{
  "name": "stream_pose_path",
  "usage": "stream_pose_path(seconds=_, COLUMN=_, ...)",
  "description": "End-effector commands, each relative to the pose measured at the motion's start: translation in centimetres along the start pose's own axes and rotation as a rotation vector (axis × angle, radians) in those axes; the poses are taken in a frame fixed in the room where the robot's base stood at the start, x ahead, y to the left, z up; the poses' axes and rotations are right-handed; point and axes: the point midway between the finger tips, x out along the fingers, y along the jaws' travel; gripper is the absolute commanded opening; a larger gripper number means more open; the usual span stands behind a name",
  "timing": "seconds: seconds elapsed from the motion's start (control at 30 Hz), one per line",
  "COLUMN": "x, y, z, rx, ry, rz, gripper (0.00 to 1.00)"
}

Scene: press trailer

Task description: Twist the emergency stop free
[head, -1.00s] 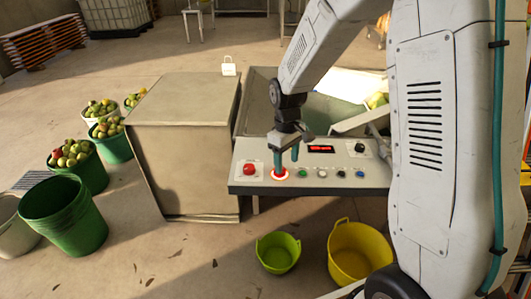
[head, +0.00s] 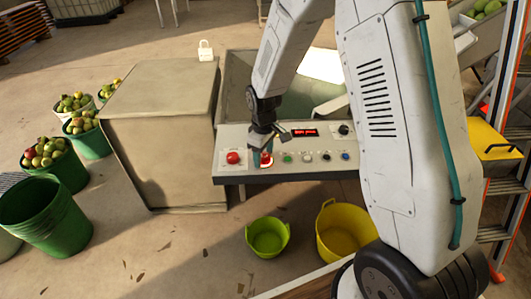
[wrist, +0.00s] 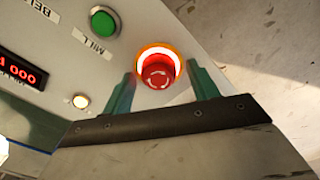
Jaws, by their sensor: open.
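The emergency stop is a red mushroom button with white twist arrows and a lit orange-white ring (wrist: 157,71), in the middle top of the wrist view. In the head view its red cap and ring (head: 267,161) are partly hidden by my gripper. My gripper (wrist: 164,80) is open, with one teal finger on each side of the red cap. I cannot tell whether the fingers touch it. In the head view my gripper (head: 262,152) points down at the panel. The control panel (head: 300,171) is pale grey.
Another red button (head: 233,158) sits left of the gripper on the panel. A green button (wrist: 104,21) and a red display (wrist: 20,70) are nearby. A metal cabinet (head: 160,100) stands left. Green (head: 268,237) and yellow (head: 345,230) tubs stand on the floor in front.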

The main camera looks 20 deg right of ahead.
Motion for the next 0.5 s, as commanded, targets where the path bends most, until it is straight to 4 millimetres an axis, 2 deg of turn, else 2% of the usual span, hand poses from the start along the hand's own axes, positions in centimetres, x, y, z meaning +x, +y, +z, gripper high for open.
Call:
stream_pose_path(seconds=0.17, x=0.01, y=0.11, z=0.09, rx=0.002, ry=0.000, rz=0.000, gripper=0.59)
stream_pose_path(seconds=0.2, x=0.01, y=0.12, z=0.10, rx=0.002, ry=0.000, rz=0.000, gripper=0.54)
stream_pose_path(seconds=0.33, x=0.00, y=0.15, z=0.13, rx=0.003, ry=0.000, rz=0.000, gripper=0.18)
stream_pose_path(seconds=0.37, x=0.00, y=0.15, z=0.14, rx=0.003, ry=0.000, rz=0.000, gripper=0.14)
stream_pose_path(seconds=0.43, x=0.00, y=0.74, z=0.61, rx=0.007, ry=0.000, rz=0.000, gripper=0.15)
stream_pose_path(seconds=0.5, x=0.00, y=0.37, z=0.32, rx=0.004, ry=-0.001, rz=0.000, gripper=0.15)
